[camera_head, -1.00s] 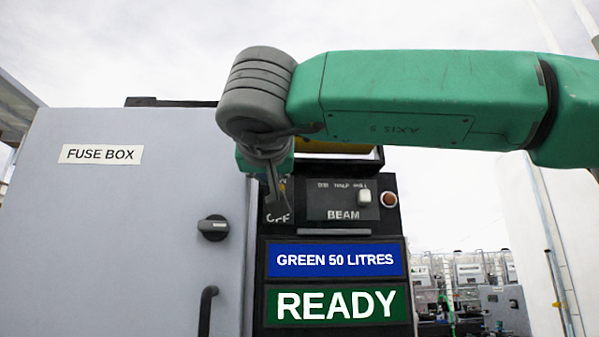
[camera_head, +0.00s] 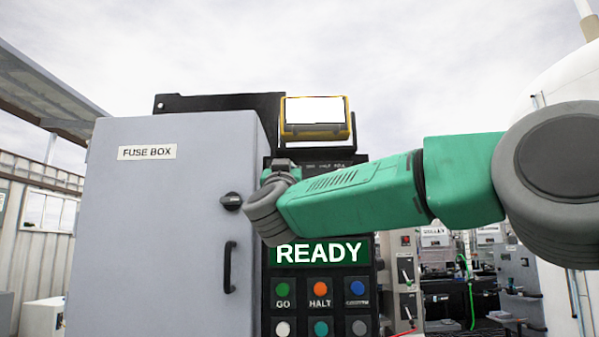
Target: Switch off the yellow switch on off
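The black control panel (camera_head: 267,300) stands right of the grey fuse box. The yellow switch and its on/off label are hidden behind my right arm. My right arm comes in from the right and crosses the upper panel. Its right gripper (camera_head: 283,166) is mostly covered by the wrist, near the panel's upper left; only a small grey part shows, and its fingers cannot be made out. I cannot tell whether it touches the switch. My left gripper is not in view.
The fuse box (camera_head: 170,220) has a dark knob (camera_head: 232,201) and a handle (camera_head: 229,267). A yellow-framed lamp (camera_head: 315,115) sits above the panel. A green READY sign (camera_head: 320,252) and several coloured buttons (camera_head: 320,287) are below my arm. Equipment racks (camera_head: 440,260) stand behind, right.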

